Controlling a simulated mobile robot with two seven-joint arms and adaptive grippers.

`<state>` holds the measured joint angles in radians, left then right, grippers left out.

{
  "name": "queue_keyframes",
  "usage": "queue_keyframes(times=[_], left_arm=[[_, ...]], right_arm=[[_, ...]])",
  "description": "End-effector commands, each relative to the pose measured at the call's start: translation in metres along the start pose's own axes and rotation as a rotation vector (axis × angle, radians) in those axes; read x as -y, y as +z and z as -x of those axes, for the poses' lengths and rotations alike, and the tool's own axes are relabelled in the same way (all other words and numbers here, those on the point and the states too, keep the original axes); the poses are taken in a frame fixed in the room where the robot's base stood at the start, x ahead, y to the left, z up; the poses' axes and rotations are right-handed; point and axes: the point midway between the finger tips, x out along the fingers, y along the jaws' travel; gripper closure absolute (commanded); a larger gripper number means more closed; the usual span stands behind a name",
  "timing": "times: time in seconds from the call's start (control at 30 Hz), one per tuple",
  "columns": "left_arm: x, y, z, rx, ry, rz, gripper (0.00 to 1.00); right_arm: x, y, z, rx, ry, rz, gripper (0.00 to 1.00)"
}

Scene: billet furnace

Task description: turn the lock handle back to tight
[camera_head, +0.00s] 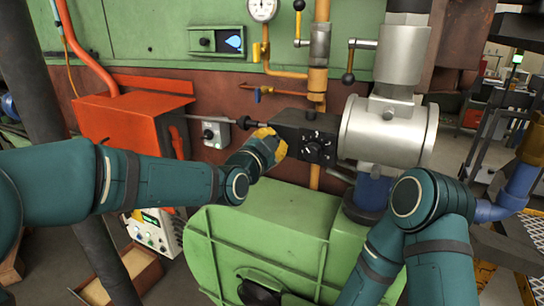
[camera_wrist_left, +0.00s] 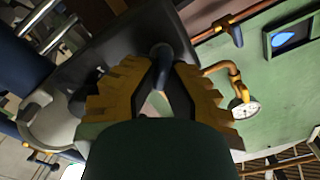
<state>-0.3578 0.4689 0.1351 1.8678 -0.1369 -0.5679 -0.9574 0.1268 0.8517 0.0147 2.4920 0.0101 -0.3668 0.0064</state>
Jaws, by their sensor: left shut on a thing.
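My left gripper (camera_head: 268,143) has its yellow fingers at the left end of the black box (camera_head: 300,128) beside the large silver cylinder. In the left wrist view, the left gripper (camera_wrist_left: 162,72) is closed on a dark, round-ended handle (camera_wrist_left: 162,51), which looks like the lock handle. The handle stands out from the dark box face (camera_wrist_left: 125,50). In the head view my fingers hide the handle, so its turn angle cannot be told. My right arm shows at the lower right, but its gripper is out of view.
The silver cylinder (camera_head: 388,132) is right of the box. A green housing (camera_head: 270,230) lies below my left wrist. A red box (camera_head: 130,120) and a grey switch box (camera_head: 216,132) are to the left. Yellow gas pipes (camera_head: 318,90) and a gauge (camera_head: 262,9) are behind.

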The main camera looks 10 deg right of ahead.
Motion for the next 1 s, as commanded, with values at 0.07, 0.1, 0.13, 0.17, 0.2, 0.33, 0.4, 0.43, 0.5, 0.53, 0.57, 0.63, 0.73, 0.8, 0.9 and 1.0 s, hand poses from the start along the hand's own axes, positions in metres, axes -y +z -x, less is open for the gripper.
queue_keyframes(times=[0.07,0.1,0.13,0.17,0.2,0.33,0.4,0.43,0.5,0.53,0.57,0.63,0.73,0.8,0.9,1.0], left_arm=[[-0.003,0.000,0.000,-0.006,-0.004,-0.074,1.00],[-0.003,0.001,0.000,-0.006,-0.004,-0.112,1.00],[-0.004,0.001,0.000,-0.006,-0.004,-0.141,1.00],[-0.004,0.001,0.000,-0.006,-0.003,-0.169,1.00],[-0.005,0.001,0.000,-0.006,-0.003,-0.207,1.00],[-0.005,0.001,0.000,-0.005,-0.004,-0.330,1.00],[-0.006,0.001,0.000,-0.005,-0.005,-0.397,1.00],[-0.006,0.001,0.000,-0.005,-0.005,-0.424,1.00],[-0.007,0.002,0.000,-0.005,-0.004,-0.489,1.00],[-0.007,0.001,0.000,-0.005,-0.004,-0.515,1.00],[-0.007,0.002,0.000,-0.005,-0.004,-0.542,1.00],[-0.008,0.002,0.000,-0.005,-0.004,-0.598,1.00],[-0.008,0.002,0.000,-0.005,-0.005,-0.674,1.00],[-0.008,0.003,0.000,-0.003,-0.005,-0.720,1.00],[-0.008,0.003,0.000,-0.003,-0.005,-0.775,1.00],[-0.008,0.003,0.000,-0.003,-0.006,-0.818,1.00]], right_arm=[[-0.005,0.005,-0.013,0.009,-0.001,0.003,0.53],[-0.006,0.007,-0.017,0.013,-0.002,0.004,0.53],[-0.007,0.009,-0.020,0.016,-0.002,0.005,0.53],[-0.008,0.010,-0.022,0.019,-0.003,0.006,0.53],[-0.010,0.012,-0.026,0.023,-0.003,0.007,0.53],[-0.014,0.017,-0.038,0.034,-0.004,0.011,0.53],[-0.016,0.020,-0.044,0.040,-0.005,0.013,0.53],[-0.017,0.021,-0.046,0.041,-0.005,0.013,0.53],[-0.019,0.019,-0.052,0.036,-0.005,0.013,0.53],[-0.020,0.019,-0.055,0.035,-0.005,0.014,0.53],[-0.021,0.019,-0.057,0.033,-0.005,0.014,0.53],[-0.023,0.018,-0.063,0.030,-0.005,0.014,0.53],[-0.026,0.018,-0.070,0.027,-0.004,0.015,0.53],[-0.027,0.017,-0.074,0.024,-0.004,0.015,0.53],[-0.029,0.016,-0.079,0.021,-0.004,0.015,0.53],[-0.031,0.016,-0.083,0.019,-0.004,0.016,0.53]])
